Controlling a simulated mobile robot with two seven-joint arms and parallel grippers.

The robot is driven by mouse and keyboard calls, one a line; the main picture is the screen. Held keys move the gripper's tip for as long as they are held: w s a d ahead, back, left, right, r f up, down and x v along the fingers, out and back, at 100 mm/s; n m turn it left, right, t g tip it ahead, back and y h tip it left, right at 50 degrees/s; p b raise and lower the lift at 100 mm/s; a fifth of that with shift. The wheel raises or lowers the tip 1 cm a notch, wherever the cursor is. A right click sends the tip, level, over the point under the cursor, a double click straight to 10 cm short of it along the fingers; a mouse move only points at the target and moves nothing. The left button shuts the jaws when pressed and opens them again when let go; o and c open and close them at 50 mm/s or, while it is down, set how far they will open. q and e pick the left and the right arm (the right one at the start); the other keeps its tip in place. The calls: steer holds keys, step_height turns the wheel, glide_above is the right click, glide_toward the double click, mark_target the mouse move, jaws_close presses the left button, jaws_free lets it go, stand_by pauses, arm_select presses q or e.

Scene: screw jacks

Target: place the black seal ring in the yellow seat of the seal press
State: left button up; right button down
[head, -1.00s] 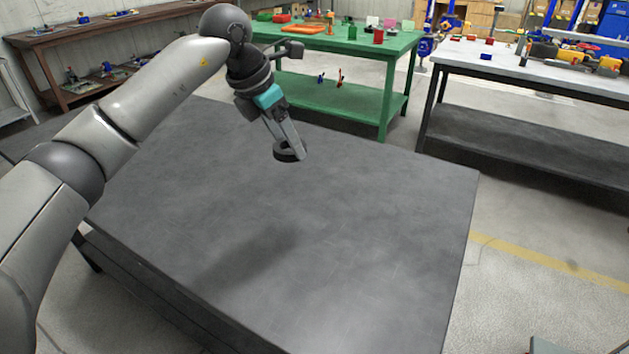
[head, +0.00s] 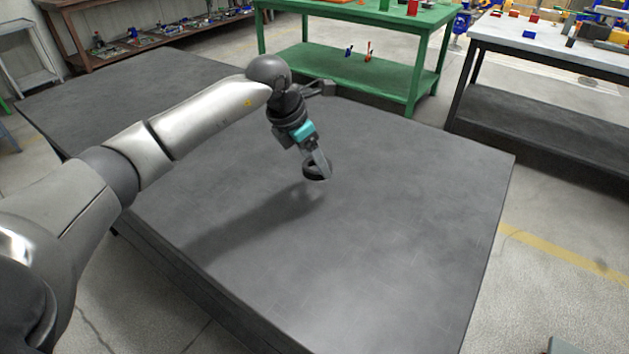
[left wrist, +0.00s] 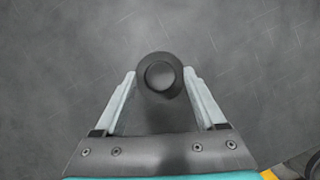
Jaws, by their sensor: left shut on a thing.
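My left gripper (head: 320,172) is shut on the black seal ring (head: 310,176) and holds it above the bare dark table. In the left wrist view the ring (left wrist: 160,57) sits between the two pale fingers of my left gripper (left wrist: 160,76), with a round dark centre inside its rim. Neither the seal press nor its yellow seat can be made out in these frames. My right gripper is not in view.
The dark grey table top (head: 400,220) is wide and clear under the arm. A green bench (head: 350,66) stands behind it, and a white-topped bench (head: 545,45) with tools stands at the back right. A brown shelf (head: 130,45) is at the back left.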

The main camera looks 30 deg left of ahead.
mark_target(320, 187)
arm_select(q)
steer(key=shift+f, duration=0.35)
step_height(320, 187, down, 3)
steer(key=shift+f+b, duration=0.15)
steer(key=shift+b, duration=0.3)
steer(key=shift+f, duration=0.4)
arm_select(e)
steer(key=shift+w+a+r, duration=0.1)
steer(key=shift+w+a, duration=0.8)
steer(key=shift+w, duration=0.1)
arm_select(q)
steer(key=shift+f, duration=0.15)
steer(key=o, duration=1.3)
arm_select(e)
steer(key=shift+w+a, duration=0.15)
